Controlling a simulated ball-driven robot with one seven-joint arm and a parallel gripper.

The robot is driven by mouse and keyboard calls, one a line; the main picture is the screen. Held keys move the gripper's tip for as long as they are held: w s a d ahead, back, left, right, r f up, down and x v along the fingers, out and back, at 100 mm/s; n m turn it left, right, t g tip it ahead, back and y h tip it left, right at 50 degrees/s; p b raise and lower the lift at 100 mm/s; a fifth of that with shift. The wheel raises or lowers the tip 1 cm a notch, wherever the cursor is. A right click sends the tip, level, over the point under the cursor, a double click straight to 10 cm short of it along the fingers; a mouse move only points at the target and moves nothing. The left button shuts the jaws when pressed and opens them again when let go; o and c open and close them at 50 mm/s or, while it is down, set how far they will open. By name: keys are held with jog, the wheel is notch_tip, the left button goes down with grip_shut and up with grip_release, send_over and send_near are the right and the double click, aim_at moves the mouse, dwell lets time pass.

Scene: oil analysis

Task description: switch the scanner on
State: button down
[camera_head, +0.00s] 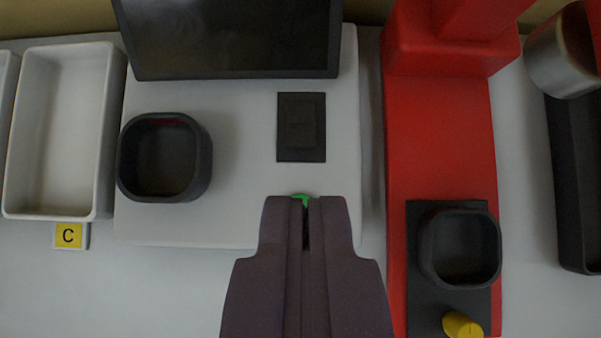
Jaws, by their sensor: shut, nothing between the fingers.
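A white device (235,215) with a dark screen (230,38) stands at the centre; it is likely the scanner, but no label shows. A black rectangular panel (301,127) is set in its top right part. A small green piece (301,197) shows just at my fingertips, mostly hidden behind them; it may be a button or light. My gripper (305,203) is shut and empty, over the lower right part of the white device. I cannot tell whether the fingertips touch the green piece. The screen looks dark.
A black cup (208,160) sits on the white device's left side. Right of it stands a red machine (437,130) with another black cup (427,255) and a yellow knob (462,325). A white tray (115,110) and yellow "C" label (69,235) are at left; a metal cylinder (560,55) at right.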

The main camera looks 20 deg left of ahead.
jog(key=b, duration=0.3)
send_over(304, 144)
jog(key=f, duration=0.8)
jog(key=shift+s+f, duration=0.1)
jog(key=shift+s, duration=0.25)
notch_tip(304, 144, down, 2)
jog(key=shift+s+f+b, duration=0.15)
jog(key=shift+f+b, duration=0.05)
jog(key=shift+b, duration=0.2)
jog(key=shift+s+d+f, duration=0.1)
jog(key=shift+f, duration=0.5)
jog(key=shift+f, duration=0.1)
jog(key=shift+s+f+b, duration=0.2)
jog(key=shift+f+b, duration=0.2)
jog(key=shift+r, duration=0.2)
jog(key=shift+w+r, duration=0.1)
jog(key=shift+r+p, duration=0.5)
jog(key=shift+r, duration=0.2)
